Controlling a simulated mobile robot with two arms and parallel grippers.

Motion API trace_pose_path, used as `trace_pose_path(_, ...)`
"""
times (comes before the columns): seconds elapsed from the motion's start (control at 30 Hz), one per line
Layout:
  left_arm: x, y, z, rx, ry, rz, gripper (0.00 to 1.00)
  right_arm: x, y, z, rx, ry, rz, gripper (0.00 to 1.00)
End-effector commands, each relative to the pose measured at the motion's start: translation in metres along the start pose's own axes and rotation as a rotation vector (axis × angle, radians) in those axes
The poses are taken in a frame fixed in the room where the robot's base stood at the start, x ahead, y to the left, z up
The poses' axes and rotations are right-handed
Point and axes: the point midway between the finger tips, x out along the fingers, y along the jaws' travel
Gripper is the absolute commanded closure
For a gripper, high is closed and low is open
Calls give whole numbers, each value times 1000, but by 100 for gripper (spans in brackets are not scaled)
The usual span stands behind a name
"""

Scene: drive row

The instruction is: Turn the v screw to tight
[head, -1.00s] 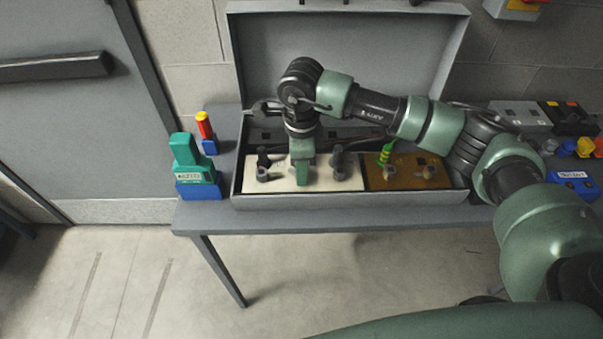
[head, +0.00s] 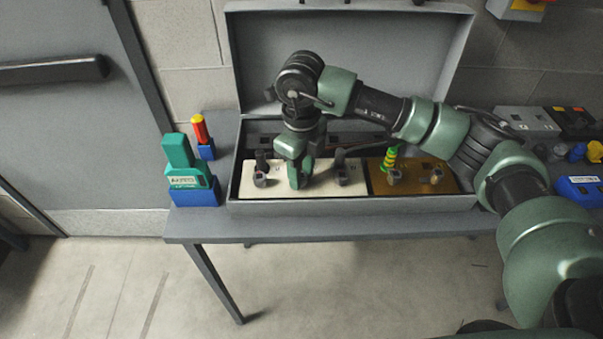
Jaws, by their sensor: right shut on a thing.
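My right gripper (head: 297,178) points down onto the cream panel (head: 322,188) inside an open grey case (head: 350,206). It is shut on a screw between two dark knobs; its fingers hide nearly all of that screw, and I take it to be the v screw. The left dark knob (head: 261,180) and the right dark knob (head: 343,177) stand clear of the fingers. I cannot read any letter or tight mark on the panel. My left gripper is not in view.
A brown panel (head: 410,183) with small knobs and a green-yellow striped piece (head: 390,158) is to the right. A teal tool in a blue holder (head: 193,194) and a red-yellow tool (head: 201,132) stand left of the case. A blue box (head: 580,190) lies far right.

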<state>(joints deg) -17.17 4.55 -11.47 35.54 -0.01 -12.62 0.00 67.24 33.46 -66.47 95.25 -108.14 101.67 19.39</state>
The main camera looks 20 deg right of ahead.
Motion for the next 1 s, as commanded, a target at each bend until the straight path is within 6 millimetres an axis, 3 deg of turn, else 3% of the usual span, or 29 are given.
trace_pose_path(0.47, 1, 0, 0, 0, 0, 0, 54, -3, -1, 1, 18, -6, -3, 100)
trace_pose_path(0.5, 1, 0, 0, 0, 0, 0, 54, -3, -1, 1, 18, -6, -3, 64)
trace_pose_path(0.57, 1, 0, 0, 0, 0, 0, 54, -2, -1, 1, 17, -6, -2, 51)
trace_pose_path(0.87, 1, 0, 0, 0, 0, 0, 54, -2, 0, 1, 16, -3, -1, 51)
trace_pose_path(1.0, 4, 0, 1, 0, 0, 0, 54, -12, -1, 2, 15, -5, -2, 51)
